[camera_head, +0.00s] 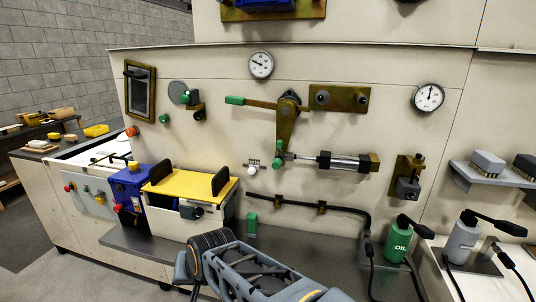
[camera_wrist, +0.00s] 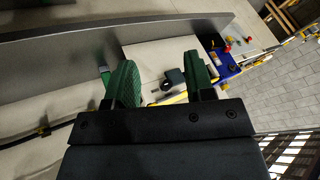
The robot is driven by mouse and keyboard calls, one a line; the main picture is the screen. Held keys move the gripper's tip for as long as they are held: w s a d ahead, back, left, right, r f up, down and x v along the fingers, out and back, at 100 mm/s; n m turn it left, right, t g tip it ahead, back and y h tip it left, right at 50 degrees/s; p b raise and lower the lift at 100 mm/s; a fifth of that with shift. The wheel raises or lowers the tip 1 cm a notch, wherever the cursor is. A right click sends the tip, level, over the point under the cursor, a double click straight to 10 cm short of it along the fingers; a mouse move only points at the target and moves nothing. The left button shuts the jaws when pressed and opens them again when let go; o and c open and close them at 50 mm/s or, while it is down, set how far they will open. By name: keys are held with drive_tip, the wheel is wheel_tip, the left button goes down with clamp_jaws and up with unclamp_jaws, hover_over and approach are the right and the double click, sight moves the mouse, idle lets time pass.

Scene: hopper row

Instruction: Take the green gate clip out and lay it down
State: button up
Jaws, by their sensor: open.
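A small upright green piece (camera_head: 251,222), which looks like the gate clip, stands on the grey ledge just right of the white box. I cannot tell what holds its lower end. In the wrist view a green piece (camera_wrist: 104,76) partly shows behind the left finger and seems to be the same one. My gripper (camera_wrist: 160,64) is open, with green finger pads and nothing between them. The white box's dark knob (camera_wrist: 175,76) shows beyond the gap. The fingers cannot be made out in the head view.
The white box with a yellow top (camera_head: 182,184) and a blue box (camera_head: 130,186) stand left. A black pipe (camera_head: 300,206) runs along the panel. A green oil can (camera_head: 398,240) stands right. The grey ledge (camera_head: 300,246) has free room between them.

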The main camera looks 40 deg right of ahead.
drive_tip(key=w+d+r+m+t+h, duration=0.2)
drive_tip(key=w+d+r+m+t, duration=0.35)
drive_tip(key=m, duration=0.45)
drive_tip(key=m+g+h+p, duration=0.3)
drive_tip(key=m+h, duration=1.1)
drive_tip(key=m, duration=1.7)
approach(279, 143)
drive_tip(key=shift+t, duration=0.25)
drive_tip(key=p+x, duration=0.3)
drive_tip(key=x, duration=0.6)
drive_tip(key=shift+s+d+r+p, duration=0.1)
drive_tip(key=shift+p, duration=0.2)
drive_tip(key=shift+w+d, duration=0.35)
drive_tip(key=shift+d, duration=0.25)
drive_tip(key=shift+c, duration=0.2)
clamp_jaws()
